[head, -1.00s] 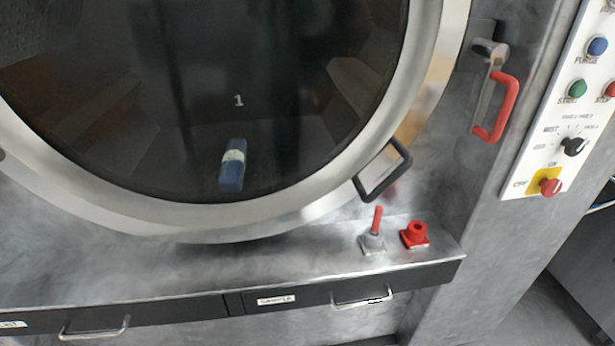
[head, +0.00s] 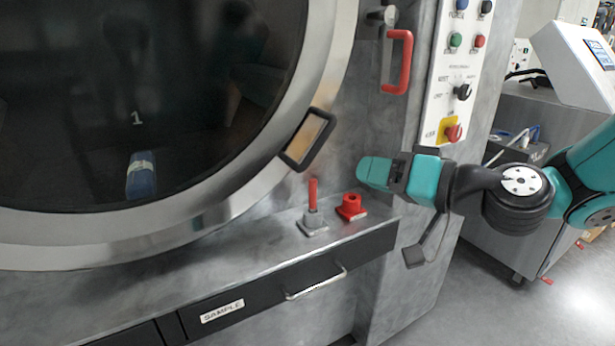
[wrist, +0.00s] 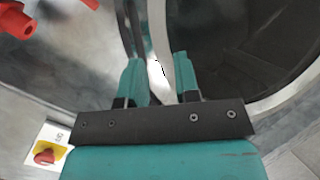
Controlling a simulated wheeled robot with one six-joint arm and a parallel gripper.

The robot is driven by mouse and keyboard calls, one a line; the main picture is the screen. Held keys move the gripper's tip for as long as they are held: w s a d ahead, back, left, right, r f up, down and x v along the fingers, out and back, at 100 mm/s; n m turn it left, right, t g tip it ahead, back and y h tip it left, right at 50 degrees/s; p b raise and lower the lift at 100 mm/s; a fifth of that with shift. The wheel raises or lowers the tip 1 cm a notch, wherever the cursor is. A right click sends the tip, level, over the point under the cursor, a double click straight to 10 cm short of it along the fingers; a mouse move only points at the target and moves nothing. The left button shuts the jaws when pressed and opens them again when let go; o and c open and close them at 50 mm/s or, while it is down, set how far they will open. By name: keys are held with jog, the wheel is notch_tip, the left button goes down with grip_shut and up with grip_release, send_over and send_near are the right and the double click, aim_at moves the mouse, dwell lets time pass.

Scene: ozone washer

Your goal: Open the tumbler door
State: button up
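The tumbler door is a big round dark window (head: 140,90) in a wide metal ring (head: 225,190), and it looks closed in the head view. A black loop handle (head: 308,140) sits on the ring's lower right. My teal gripper (head: 372,171) is to the right of this handle and a little lower in the picture, apart from it. In the wrist view my gripper (wrist: 160,72) has its two fingers apart with nothing held between them. The ring (wrist: 160,25) and the dark glass (wrist: 225,45) lie beyond the fingertips.
A red peg on a grey base (head: 312,210) and a red fitting (head: 351,206) stand on the ledge below the gripper. A control panel (head: 460,70) with buttons is at the upper right. A drawer marked SAMPLE (head: 240,310) is under the ledge.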

aim_at(320, 148)
jog(key=w+d+f+m+t, duration=0.2)
jog(key=w+t, duration=0.1)
jog(key=w, duration=0.1)
jog(key=shift+h, duration=0.3)
jog(key=p+x, duration=0.2)
jog(key=x, duration=0.3)
jog(key=p+x, duration=0.3)
jog(key=x, duration=0.2)
jog(key=p+x, duration=0.2)
jog(key=x, duration=0.4)
jog(key=shift+s+a+r+p, duration=0.1)
jog(key=shift+s+r+p, duration=0.05)
jog(key=shift+r+p, duration=0.15)
jog(key=shift+w+a+f, duration=0.1)
jog(key=shift+w+a, duration=0.2)
jog(key=shift+w, duration=0.05)
jog(key=shift+c, duration=0.2)
grip_shut()
